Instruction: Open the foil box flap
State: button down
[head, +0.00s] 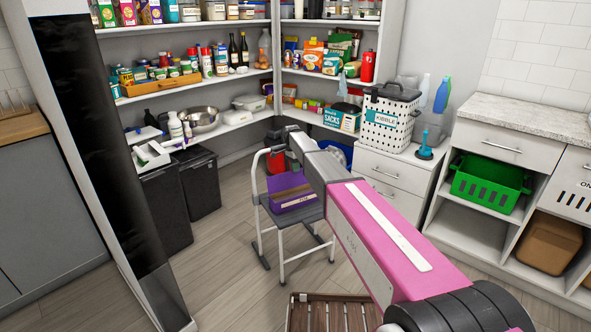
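A purple box (297,204) with a small pale label on its front sits on the grey seat of a step stool in the centre. It looks like the foil box. A brownish area shows on its top, and purple shows behind that. I cannot tell how far any flap stands open. My pink and grey arm reaches from the lower right to just above and beside the box, covering its right side.
The step stool (282,261) stands on open wood floor. Black bins (200,184) stand to its left under packed shelves. White drawers (388,173) with a kibble basket (388,130) stand to its right. A slatted wooden item (325,312) lies in front.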

jog(key=shift+f, duration=0.1)
jog(key=c, duration=1.3)
grip_release()
jog(key=shift+c, duration=0.2)
notch_tip(320, 180, up, 11)
jog(key=w+a, duration=0.1)
jog(key=shift+w+f, duration=0.15)
jog(key=shift+w, duration=0.2)
